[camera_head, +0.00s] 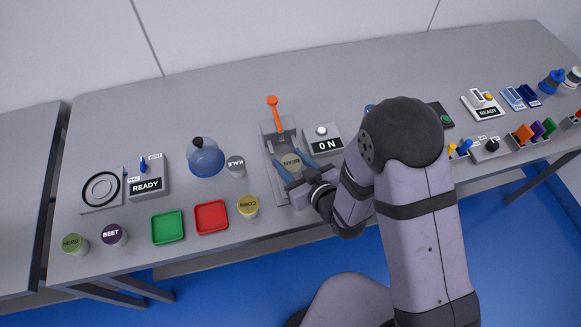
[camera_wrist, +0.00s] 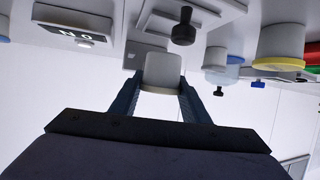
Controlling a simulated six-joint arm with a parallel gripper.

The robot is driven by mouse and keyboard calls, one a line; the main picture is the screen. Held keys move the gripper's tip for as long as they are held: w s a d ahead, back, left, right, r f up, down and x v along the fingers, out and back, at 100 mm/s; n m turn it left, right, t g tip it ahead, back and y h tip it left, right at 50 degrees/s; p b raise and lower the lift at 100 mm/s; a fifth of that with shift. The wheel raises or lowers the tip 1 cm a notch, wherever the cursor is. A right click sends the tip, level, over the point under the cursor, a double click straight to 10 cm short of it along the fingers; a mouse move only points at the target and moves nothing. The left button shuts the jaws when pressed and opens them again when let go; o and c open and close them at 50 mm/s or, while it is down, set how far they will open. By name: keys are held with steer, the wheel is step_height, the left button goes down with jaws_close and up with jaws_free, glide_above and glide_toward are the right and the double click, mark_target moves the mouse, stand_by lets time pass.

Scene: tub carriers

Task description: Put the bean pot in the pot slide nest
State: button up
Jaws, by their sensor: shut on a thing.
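The bean pot (camera_head: 290,163) is a small round pot with a tan lid marked BEAN. My gripper (camera_head: 290,172) is shut on it, with one finger on each side. In the wrist view, the pot (camera_wrist: 162,72) shows as a pale cylinder between the two dark blue fingers of my gripper (camera_wrist: 161,92). The pot is at the grey slide fixture (camera_head: 272,152), which has an upright orange lever (camera_head: 273,106) at its back. The nest is hidden under the pot and gripper, and I cannot tell whether the pot touches it.
A box reading 0 N (camera_head: 325,146) stands close right of the fixture. The kale pot (camera_head: 236,166), corn pot (camera_head: 248,206), blue dome (camera_head: 206,157), red tray (camera_head: 211,217) and green tray (camera_head: 168,227) are to the left. My arm covers table space on the right.

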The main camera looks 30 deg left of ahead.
mark_target(290, 169)
steer(key=shift+f+p, duration=0.35)
steer(key=shift+f, duration=1.45)
steer(key=shift+f, duration=0.1)
steer(key=shift+f, duration=0.15)
steer(key=o, duration=1.1)
